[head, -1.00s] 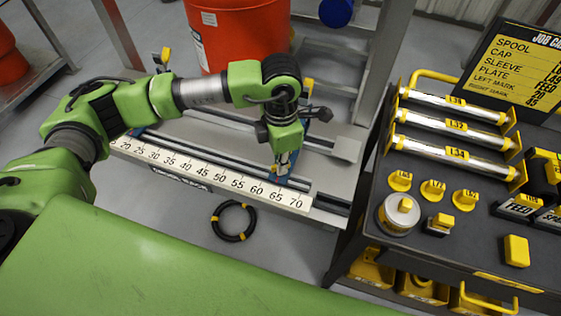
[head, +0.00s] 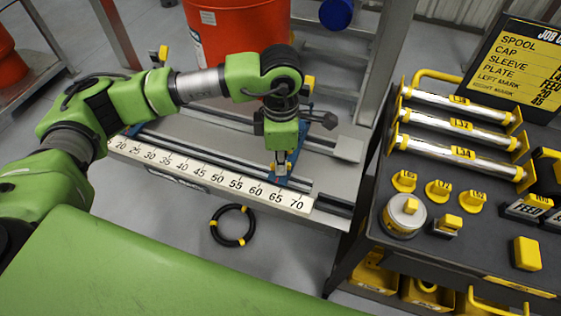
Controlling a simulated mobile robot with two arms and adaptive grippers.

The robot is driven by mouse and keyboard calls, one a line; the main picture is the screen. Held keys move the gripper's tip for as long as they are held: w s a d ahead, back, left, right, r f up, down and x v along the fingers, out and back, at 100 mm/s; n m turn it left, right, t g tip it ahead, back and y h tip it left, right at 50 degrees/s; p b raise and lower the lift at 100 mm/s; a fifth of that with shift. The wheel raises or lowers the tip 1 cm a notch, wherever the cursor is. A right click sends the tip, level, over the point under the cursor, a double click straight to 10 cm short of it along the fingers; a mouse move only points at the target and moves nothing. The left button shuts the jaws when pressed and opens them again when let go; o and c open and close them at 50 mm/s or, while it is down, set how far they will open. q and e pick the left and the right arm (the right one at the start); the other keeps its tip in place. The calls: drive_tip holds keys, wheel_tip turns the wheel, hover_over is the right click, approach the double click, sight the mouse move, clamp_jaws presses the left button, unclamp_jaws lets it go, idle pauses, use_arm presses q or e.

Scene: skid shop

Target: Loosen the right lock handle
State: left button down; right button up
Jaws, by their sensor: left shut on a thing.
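My left gripper (head: 280,170) points down at the right end of the ruled rail (head: 225,182), behind the 65 mark. It is shut at the blue right stop (head: 297,155), on what appears to be the right lock handle. The fingers and wrist hide most of that handle, so its angle cannot be told. A yellow top part of the right stop (head: 308,84) shows behind my wrist. Another yellow-topped piece (head: 163,53) stands farther left behind the rail. My right gripper is not in view.
A dark cart (head: 455,245) at the right holds silver spools (head: 450,125), yellow caps (head: 438,190) and a job board (head: 515,65). An orange bucket (head: 235,30) stands behind the rail. A black ring (head: 232,225) lies on the floor in front.

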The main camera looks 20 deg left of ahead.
use_arm(q)
drive_tip(key=shift+f+m+b, duration=0.15)
drive_tip(key=shift+m+b, duration=0.25)
drive_tip(key=shift+b, duration=0.1)
drive_tip(key=shift+m+b, duration=1)
drive_tip(key=shift+m, duration=0.1)
drive_tip(key=shift+m, duration=0.3)
drive_tip(key=shift+b, duration=0.4)
drive_tip(key=c, duration=2.2)
unclamp_jaws()
